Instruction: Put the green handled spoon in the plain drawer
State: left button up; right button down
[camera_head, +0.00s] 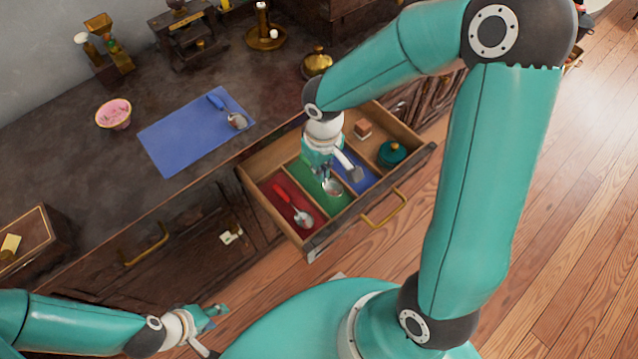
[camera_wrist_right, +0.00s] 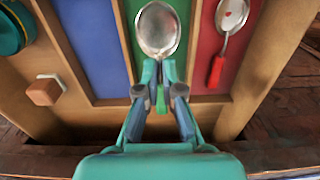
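The green handled spoon (camera_head: 332,187) is over the green compartment of the open drawer (camera_head: 317,240). My right gripper (camera_head: 326,172) reaches down over it. In the right wrist view its fingers (camera_wrist_right: 160,74) are closed around the spoon's handle, just below the metal bowl (camera_wrist_right: 158,28); part of the green handle shows between them. I cannot tell whether the spoon is clear of the drawer floor. The plain wooden compartment (camera_head: 372,145) is at the drawer's right end, beyond the blue one. My left gripper (camera_head: 218,316) is low at the left, away from the drawer, and looks open and empty.
The plain compartment holds a small brown-and-white block (camera_head: 363,129) and a teal lidded pot (camera_head: 392,153). A red handled spoon (camera_head: 293,207) lies in the red compartment. A blue handled spoon (camera_head: 229,112) lies on a blue mat (camera_head: 180,140). Wooden dividers separate the compartments.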

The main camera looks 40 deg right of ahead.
aim_at(321, 187)
notch_tip(321, 187, down, 5)
jog(key=shift+r+b, duration=0.1)
jog(key=shift+b, duration=0.6)
jog(key=c, duration=1.1)
grip_release()
notch_tip(321, 187, up, 12)
jog(key=p, duration=0.3)
jog(key=shift+d, duration=0.1)
